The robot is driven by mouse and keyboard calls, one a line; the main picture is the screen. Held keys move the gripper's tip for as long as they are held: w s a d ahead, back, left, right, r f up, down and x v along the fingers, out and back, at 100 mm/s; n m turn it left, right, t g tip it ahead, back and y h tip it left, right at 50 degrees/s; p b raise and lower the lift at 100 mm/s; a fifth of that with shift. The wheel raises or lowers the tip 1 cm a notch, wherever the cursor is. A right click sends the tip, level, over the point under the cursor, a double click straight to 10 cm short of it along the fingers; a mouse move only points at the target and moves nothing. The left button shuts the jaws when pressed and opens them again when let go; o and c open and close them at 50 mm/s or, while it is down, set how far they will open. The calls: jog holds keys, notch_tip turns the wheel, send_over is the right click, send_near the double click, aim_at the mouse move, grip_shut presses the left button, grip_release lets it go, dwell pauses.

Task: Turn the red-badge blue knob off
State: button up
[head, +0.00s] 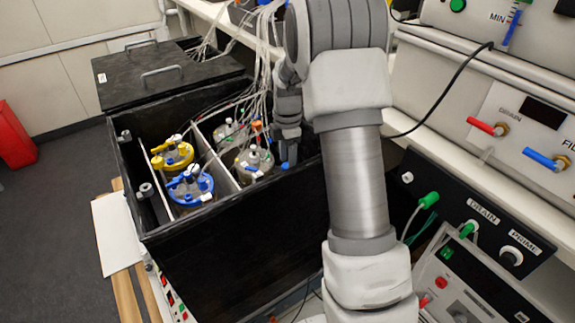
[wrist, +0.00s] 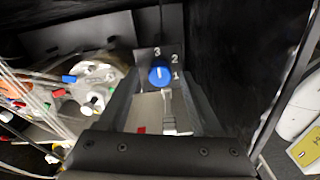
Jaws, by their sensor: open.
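The blue knob (wrist: 160,74) shows near the middle of the wrist view, with the numbers 1, 2 and 3 around it. It has a small white mark, and I cannot tell which number it points to. A small red patch (wrist: 141,130) shows on the pale surface nearer to me. My gripper (wrist: 158,88) is open, with a grey finger on either side of the knob's line; I cannot tell whether they touch it. In the head view my gripper (head: 288,148) reaches down into the black box, just above a small blue spot (head: 285,166).
The black box (head: 235,240) holds vessels with yellow (head: 172,155) and blue (head: 190,186) tops. Another vessel (head: 254,163) stands left of my gripper. Tubes (head: 262,60) hang close by. Panels with DRAIN and PRIME controls (head: 480,210) stand right.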

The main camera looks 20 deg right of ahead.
jog(key=shift+f, duration=0.45)
grip_shut()
dwell(0.3)
